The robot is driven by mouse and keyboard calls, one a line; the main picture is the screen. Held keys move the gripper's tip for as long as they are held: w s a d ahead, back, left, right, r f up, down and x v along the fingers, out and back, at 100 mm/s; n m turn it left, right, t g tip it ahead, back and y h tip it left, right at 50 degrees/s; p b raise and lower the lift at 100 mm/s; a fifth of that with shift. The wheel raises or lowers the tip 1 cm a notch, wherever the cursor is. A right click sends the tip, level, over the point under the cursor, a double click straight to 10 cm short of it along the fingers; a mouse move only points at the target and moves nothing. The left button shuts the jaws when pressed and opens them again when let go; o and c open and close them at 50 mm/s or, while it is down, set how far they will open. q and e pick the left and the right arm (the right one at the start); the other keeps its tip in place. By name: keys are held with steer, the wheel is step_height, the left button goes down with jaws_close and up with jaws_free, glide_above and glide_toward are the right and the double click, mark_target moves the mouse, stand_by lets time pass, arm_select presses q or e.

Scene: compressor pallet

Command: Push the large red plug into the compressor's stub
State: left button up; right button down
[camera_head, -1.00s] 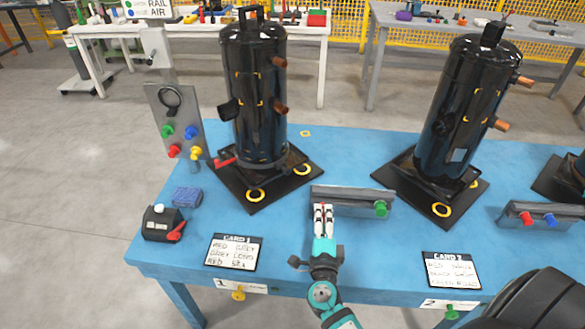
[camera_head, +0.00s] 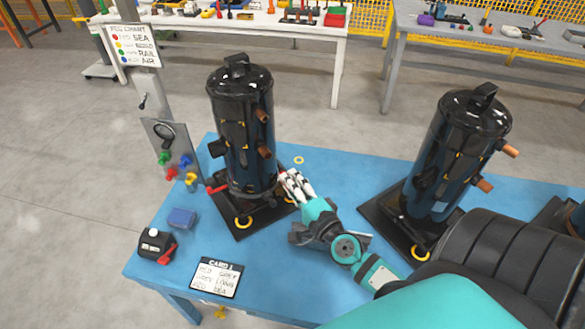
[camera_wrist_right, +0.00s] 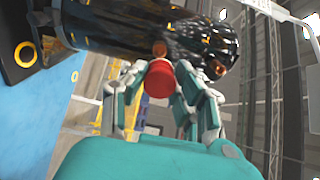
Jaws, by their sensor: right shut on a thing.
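The large red plug (camera_wrist_right: 158,80) is between the fingers of my right gripper (camera_wrist_right: 160,92) in the right wrist view. In the head view that gripper (camera_head: 291,184) is beside the lower right side of the left black compressor (camera_head: 243,140), and its fingers hide the plug. The compressor's lower copper stub (camera_head: 264,152) is just up and left of the fingertips. In the wrist view the stub (camera_wrist_right: 159,48) is straight beyond the plug, close to it; I cannot tell whether they touch. My left gripper is not in view.
A second compressor (camera_head: 455,150) stands to the right on the blue table (camera_head: 160,250). The upper copper stub (camera_head: 262,116) is above the lower one. A grey rack (camera_head: 310,236) lies partly under my right arm. A panel with coloured plugs (camera_head: 165,145) stands at left.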

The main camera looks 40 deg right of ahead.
steer(key=shift+w+d+r+p, duration=0.15)
steer(key=shift+w+p, duration=0.3)
steer(key=shift+w, duration=1.35)
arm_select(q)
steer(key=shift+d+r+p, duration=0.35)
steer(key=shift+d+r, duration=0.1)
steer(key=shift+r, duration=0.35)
arm_select(e)
steer(key=shift+w+d, duration=0.15)
steer(key=shift+w, duration=0.9)
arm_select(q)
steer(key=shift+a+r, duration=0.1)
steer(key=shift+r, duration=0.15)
arm_select(e)
steer(key=shift+w+d, duration=0.15)
steer(key=shift+w, duration=1.35)
